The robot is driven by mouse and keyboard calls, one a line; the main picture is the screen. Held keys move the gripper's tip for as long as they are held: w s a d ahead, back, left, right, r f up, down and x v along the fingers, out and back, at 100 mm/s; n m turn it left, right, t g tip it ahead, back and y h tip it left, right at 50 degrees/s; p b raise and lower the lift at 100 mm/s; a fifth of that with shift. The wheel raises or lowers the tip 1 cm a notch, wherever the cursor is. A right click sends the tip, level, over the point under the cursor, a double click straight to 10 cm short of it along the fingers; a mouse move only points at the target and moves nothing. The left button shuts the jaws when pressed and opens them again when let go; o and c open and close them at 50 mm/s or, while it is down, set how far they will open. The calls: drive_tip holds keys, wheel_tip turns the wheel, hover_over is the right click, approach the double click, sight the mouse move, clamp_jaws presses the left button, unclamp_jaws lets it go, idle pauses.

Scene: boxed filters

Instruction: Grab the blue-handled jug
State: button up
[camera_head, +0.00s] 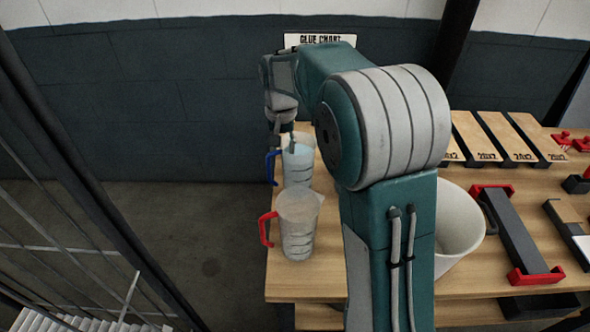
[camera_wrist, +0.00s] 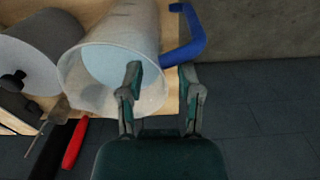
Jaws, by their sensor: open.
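The blue-handled jug (camera_head: 299,170) is clear and stands near the left edge of the wooden table, its blue handle (camera_head: 271,166) facing left. In the wrist view the jug (camera_wrist: 135,35) shows its open rim, with pale blue inside, and its blue handle (camera_wrist: 196,38) on the right. My gripper (camera_wrist: 161,76) is open and empty, its fingers pointing at the jug. The left fingertip overlaps the rim in the picture; the right one is near the handle's end. Whether either touches cannot be told. In the head view my gripper (camera_head: 283,138) is over the jug's far side.
A red-handled jug (camera_head: 299,215) stands in front of the blue-handled one on the table (camera_head: 310,285). A white bucket (camera_head: 458,222), black bars with red ends (camera_head: 515,235) and labelled boards (camera_head: 483,137) lie to the right. Open floor (camera_head: 190,230) is left of the table.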

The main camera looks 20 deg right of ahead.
sight(283, 157)
wheel_tip(283, 157, down, 4)
drive_tip(key=shift+r, duration=0.15)
clamp_jaws()
drive_tip(key=shift+r, duration=0.25)
